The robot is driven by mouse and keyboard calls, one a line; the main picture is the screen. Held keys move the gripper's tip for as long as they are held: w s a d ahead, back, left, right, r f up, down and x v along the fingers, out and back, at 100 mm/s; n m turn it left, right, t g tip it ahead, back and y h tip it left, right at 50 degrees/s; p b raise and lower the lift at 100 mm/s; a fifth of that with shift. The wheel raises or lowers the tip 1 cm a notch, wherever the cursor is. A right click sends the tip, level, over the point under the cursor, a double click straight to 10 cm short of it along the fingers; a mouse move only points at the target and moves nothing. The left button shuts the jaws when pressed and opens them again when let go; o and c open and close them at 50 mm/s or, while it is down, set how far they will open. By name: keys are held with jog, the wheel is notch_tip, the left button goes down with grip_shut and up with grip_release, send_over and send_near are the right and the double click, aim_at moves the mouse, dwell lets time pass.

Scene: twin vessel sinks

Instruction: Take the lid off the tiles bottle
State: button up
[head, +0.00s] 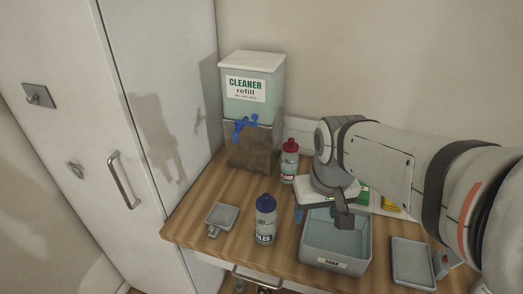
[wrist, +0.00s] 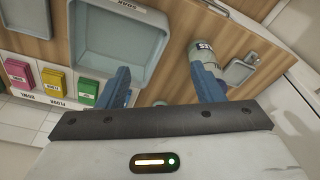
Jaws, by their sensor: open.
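The tiles bottle (head: 265,232) stands upright on the wooden counter, left of the grey soak basin. Its blue lid (head: 265,203) is on top. My gripper (head: 319,215) is open and empty, to the right of the bottle and over the basin's left side. In the wrist view my blue fingers (wrist: 160,86) are spread apart, with bare counter showing between them. The fingers are not around the lid.
The soak basin (head: 315,255) stands beside the bottle. A red-lidded bottle (head: 289,165) stands behind, near the cleaner refill dispenser (head: 253,95) with its blue tap. A small grey tray (head: 221,216) lies left, another tray (head: 413,262) right. Coloured blocks (wrist: 53,82) show in the wrist view.

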aim_at(266, 196)
jog(key=shift+o, duration=1.2)
jog(key=w+a+r+n, duration=0.1)
jog(key=w+a, duration=0.2)
jog(key=w+a+r+n+g+p, duration=0.1)
jog(key=w+a, duration=0.1)
jog(key=a, duration=0.1)
jog(key=w+a+n+g+p, duration=0.1)
jog(key=w+a, duration=0.2)
jog(key=shift+w+a+r+n, duration=0.1)
jog(key=shift+w+r+n, duration=0.2)
jog(key=shift+w+r, duration=0.1)
jog(key=shift+w+a+f, duration=0.15)
jog(key=shift+a+f, duration=0.05)
jog(key=shift+a, duration=0.1)
notch_tip(266, 196, down, 7)
jog(key=shift+f+p, duration=0.2)
jog(key=shift+p, duration=0.35)
jog(key=shift+c, duration=0.5)
jog(key=c, duration=0.9)
